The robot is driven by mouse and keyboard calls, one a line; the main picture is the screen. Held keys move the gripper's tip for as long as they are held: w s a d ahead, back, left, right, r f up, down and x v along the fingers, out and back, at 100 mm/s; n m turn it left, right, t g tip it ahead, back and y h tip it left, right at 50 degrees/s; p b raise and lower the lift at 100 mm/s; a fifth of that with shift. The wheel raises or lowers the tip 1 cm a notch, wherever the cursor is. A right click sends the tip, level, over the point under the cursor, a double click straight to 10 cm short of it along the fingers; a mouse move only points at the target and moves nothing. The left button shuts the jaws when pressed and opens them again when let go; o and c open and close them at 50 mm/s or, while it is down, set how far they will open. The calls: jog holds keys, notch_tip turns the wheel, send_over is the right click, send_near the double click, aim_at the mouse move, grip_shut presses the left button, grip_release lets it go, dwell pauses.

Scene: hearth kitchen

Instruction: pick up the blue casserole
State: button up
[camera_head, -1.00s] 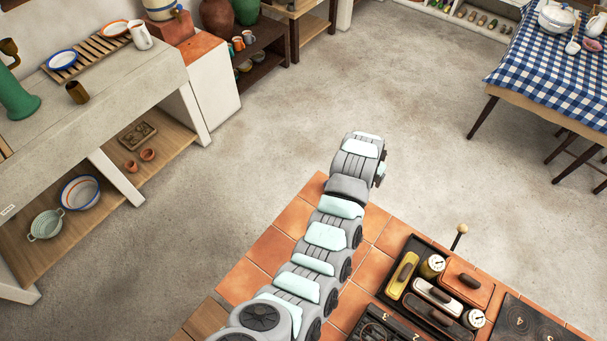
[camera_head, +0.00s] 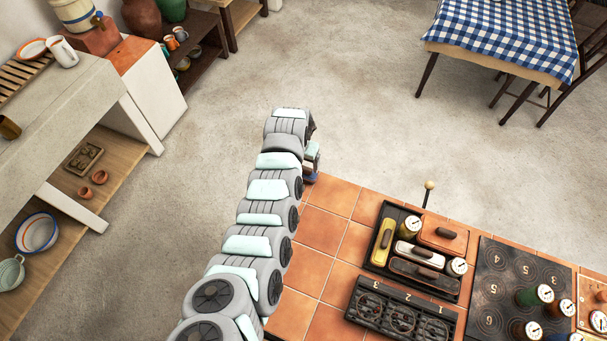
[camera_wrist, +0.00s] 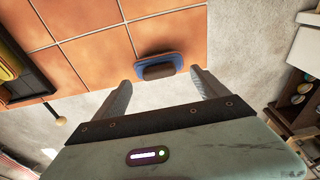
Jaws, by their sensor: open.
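The blue casserole (camera_wrist: 173,57) sits at the edge of the orange tiled counter in the wrist view, with a dark brown handle on top. A small blue part of it (camera_head: 311,177) shows below my gripper in the head view; my arm hides the rest. My gripper (camera_wrist: 162,88) is open and empty. In the wrist view its two fingers point toward the casserole, one on either side in the picture, and appear apart from it.
On the tiled counter (camera_head: 325,232), a black tray (camera_head: 373,258) holds several lidded dishes and dials. A burner unit (camera_head: 401,314) and a black hotplate (camera_head: 497,268) stand near it. Bare floor lies beyond. A checked-cloth table (camera_head: 500,35) stands at the back right.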

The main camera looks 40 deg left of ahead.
aim_at(304, 173)
jog(key=shift+f, duration=0.15)
jog(key=shift+w+f+b, duration=0.25)
jog(key=shift+f, duration=0.4)
jog(key=shift+w+f+b, duration=0.2)
jog(key=shift+w+f, duration=0.05)
jog(key=shift+f, duration=0.35)
notch_tip(304, 173, down, 2)
jog(key=shift+w+a+f+b, duration=0.1)
jog(key=shift+b, duration=0.65)
grip_shut()
